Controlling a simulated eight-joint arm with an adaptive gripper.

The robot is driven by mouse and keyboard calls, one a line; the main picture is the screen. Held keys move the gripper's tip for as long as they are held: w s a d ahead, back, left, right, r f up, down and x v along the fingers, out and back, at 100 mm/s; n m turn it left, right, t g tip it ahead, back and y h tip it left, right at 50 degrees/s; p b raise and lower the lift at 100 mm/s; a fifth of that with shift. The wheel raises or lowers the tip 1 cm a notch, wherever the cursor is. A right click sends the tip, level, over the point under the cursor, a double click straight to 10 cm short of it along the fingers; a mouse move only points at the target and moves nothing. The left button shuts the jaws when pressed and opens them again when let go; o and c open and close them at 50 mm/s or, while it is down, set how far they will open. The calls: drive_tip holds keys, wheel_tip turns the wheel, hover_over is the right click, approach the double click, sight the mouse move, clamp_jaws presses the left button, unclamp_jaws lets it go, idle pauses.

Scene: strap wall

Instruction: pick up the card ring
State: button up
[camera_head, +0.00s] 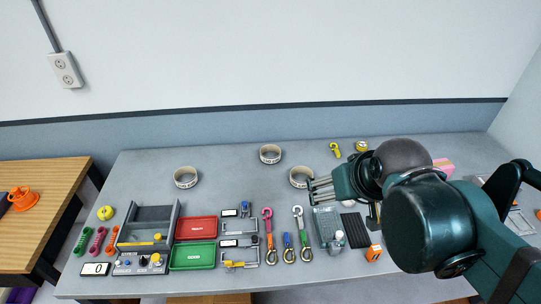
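Three similar beige card rings with dark lettering on their bands stand on the grey table. One card ring (185,184) is at the left, one (270,160) is farther back in the middle, and one (299,184) is to the right. I cannot tell them apart by kind. My gripper (318,190) comes in from the right, its fingers pointing left, close beside the right-hand ring. Whether the fingers touch or overlap that ring is unclear. The finger gap is too small to read.
A red tray (196,229), a green tray (192,257) and a grey open box (148,227) stand at the front left. Several coloured hooks and straps lie right of them. A yellow hook (335,150) lies at the back. The table between the left and middle rings is clear.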

drive_tip(key=w+a+n+g, duration=0.2)
drive_tip(key=w+a+n, duration=0.15)
drive_tip(key=w, duration=1.05)
drive_tip(key=w+a+n+g, duration=0.2)
drive_tip(key=w+n, duration=0.2)
drive_tip(key=w, duration=1)
drive_tip(key=w+a+f+n+g, duration=0.1)
drive_tip(key=w+a+f+n, duration=0.2)
drive_tip(key=w+f, duration=0.8)
drive_tip(key=w+a+f+n+g+p, duration=0.1)
drive_tip(key=w+a+f+n, duration=0.2)
drive_tip(key=w+f, duration=0.7)
drive_tip(key=w+a, duration=0.1)
drive_tip(key=a, duration=0.1)
drive_tip(key=shift+a+f+n+g+p, duration=0.3)
drive_tip(key=shift+a+f+n+g, duration=0.05)
drive_tip(key=shift+f+g, duration=0.05)
drive_tip(key=shift+f, duration=1.3)
drive_tip(key=shift+f, duration=0.1)
